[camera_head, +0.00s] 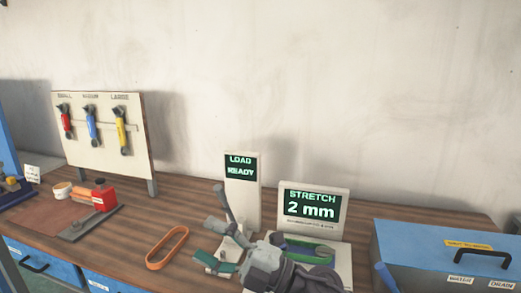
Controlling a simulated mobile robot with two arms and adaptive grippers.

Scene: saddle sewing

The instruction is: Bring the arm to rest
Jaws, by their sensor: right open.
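My right gripper (214,244) comes in from the lower right in the head view. It is open and empty, its fingers spread over the bench in front of the two displays. Its wrist covers part of the stretch display's base and a green piece (312,250) there. The load display (242,190) stands behind the gripper and reads "LOAD READY". The stretch display (314,208) reads "STRETCH 2 mm". An orange loop (167,248) lies flat on the bench to the left of the gripper, apart from it. My left gripper is not in view.
The wooden bench (190,200) has bare room around the loop. A board (105,152) at the back left holds red, blue and yellow tools. A red block (104,198) and a small tub (62,190) stand left. A blue toolbox (410,242) is at right.

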